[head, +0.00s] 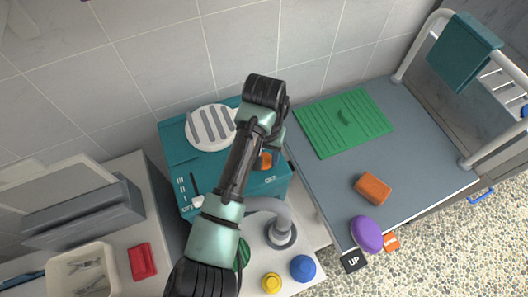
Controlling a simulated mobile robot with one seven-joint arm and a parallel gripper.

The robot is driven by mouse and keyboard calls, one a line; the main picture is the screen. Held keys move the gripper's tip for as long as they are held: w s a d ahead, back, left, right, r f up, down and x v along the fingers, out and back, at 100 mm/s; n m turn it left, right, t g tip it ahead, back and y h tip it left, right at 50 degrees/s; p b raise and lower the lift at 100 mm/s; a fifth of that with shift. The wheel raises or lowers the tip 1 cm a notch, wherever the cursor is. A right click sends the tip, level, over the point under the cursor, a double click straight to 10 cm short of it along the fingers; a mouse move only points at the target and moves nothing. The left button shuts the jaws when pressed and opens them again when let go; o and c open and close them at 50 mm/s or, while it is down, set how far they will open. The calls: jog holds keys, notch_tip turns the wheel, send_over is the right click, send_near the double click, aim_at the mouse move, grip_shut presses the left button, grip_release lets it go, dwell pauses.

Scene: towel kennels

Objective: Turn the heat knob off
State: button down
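A teal unit (178,150) stands against the tiled wall, with a round white grille (205,128) on top. An orange knob (265,160) shows on its right part, partly covered by my arm, with a label reading OFF near it. A lever with a white tip (197,201) sits at the left front beside a scale and another OFF label. Which control is the heat knob I cannot tell. My arm reaches over the unit and bends down near the orange knob. My gripper is mostly hidden by the arm; its fingers and any contact cannot be made out.
A grey table (415,150) on the right carries a green ribbed mat (345,122), an orange block (373,188) and a purple oval (366,234). A bent grey pipe (280,222) and coloured knobs stand in front. A bin (82,268) and red item (142,261) are left.

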jog(key=n+p, duration=0.3)
jog(key=shift+r, duration=0.3)
jog(key=n+p, duration=0.3)
jog(key=n, duration=0.2)
jog(key=shift+f+p, duration=0.1)
jog(key=shift+p, duration=0.2)
jog(key=n+p, duration=0.2)
jog(key=n, duration=0.2)
jog(key=shift+w+f+n+p, duration=0.1)
jog(key=shift+n+p, duration=0.4)
jog(key=shift+n, duration=1.9)
jog(key=shift+c, duration=1.4)
grip_release()
